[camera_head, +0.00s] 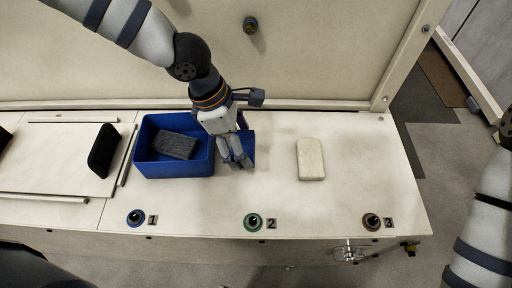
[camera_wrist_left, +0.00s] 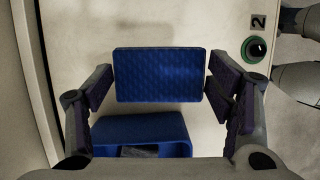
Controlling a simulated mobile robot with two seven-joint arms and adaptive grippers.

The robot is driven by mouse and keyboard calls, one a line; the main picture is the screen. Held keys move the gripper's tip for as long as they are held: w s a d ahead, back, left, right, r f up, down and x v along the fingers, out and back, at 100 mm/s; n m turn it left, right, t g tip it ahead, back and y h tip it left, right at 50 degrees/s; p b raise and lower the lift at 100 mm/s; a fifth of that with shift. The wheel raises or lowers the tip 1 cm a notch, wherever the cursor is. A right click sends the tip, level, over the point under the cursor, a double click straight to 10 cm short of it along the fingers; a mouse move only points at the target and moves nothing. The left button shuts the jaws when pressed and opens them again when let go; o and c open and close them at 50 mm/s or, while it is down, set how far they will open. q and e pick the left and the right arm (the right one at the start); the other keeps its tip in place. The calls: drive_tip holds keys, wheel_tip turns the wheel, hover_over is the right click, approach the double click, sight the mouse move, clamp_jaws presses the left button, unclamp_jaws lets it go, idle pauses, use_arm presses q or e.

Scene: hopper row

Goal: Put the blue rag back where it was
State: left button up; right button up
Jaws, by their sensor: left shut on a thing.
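The blue rag (camera_wrist_left: 160,75) is a flat, textured rectangle held between the fingers of my left gripper (camera_wrist_left: 160,88) in the left wrist view. The fingers press on its two short ends. In the head view the rag (camera_head: 249,147) shows partly behind my left gripper (camera_head: 238,158), just right of the blue bin (camera_head: 191,174). The gripper is over the bench between the bin and a cream block (camera_head: 310,158). I cannot tell how high the rag is above the bench. My right arm shows at the right edge; its gripper is out of view.
A dark grey block (camera_head: 175,145) lies in the bin. A black pad (camera_head: 103,150) stands further left near wooden strips. A tall panel (camera_head: 320,50) rises behind. Bench right of the cream block is clear.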

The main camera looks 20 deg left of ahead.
sight(253, 152)
use_arm(q)
drive_tip(key=shift+w+d+f, duration=0.35)
drive_tip(key=shift+f, duration=0.2)
drive_tip(key=shift+w+d+f, duration=0.3)
drive_tip(key=shift+d+f, duration=0.05)
drive_tip(key=shift+f, duration=0.2)
drive_tip(key=shift+a+x, duration=0.15)
drive_tip(key=shift+x, duration=0.9)
drive_tip(key=shift+a+x, duration=0.15)
drive_tip(key=shift+x, duration=0.85)
drive_tip(key=o, duration=1.2)
drive_tip(key=shift+w, duration=0.15)
drive_tip(key=v, duration=1.2)
drive_tip(key=shift+r+p, duration=0.15)
drive_tip(key=shift+p, duration=0.2)
